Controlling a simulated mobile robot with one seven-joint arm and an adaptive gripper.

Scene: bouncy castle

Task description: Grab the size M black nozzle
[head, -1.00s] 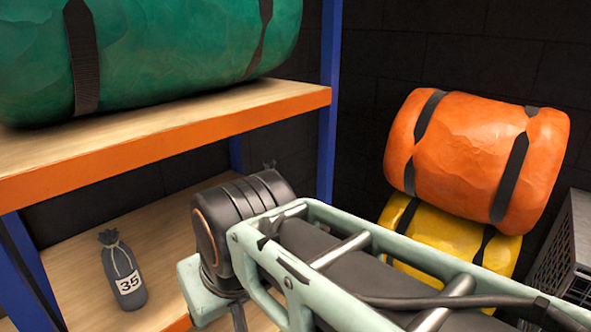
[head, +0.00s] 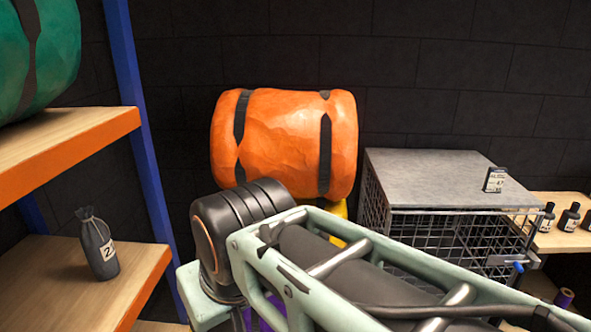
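Several small black bottle-shaped pieces with pale labels, which may be the black nozzles, stand on a wooden shelf at the right edge of the head view. One black piece (head: 547,217) is leftmost, a second black piece (head: 569,217) is beside it, and another (head: 588,221) is cut by the frame edge. Their size letters are too small to read. My arm crosses the lower middle of the view. My gripper is out of view, so its state and distance from the pieces do not show.
A wire cage with a grey top (head: 430,175) stands left of the wooden shelf (head: 556,238), with a small labelled stand (head: 494,179) on it. A grey sack (head: 98,245) sits on the left rack. A purple spool (head: 564,298) is lower right.

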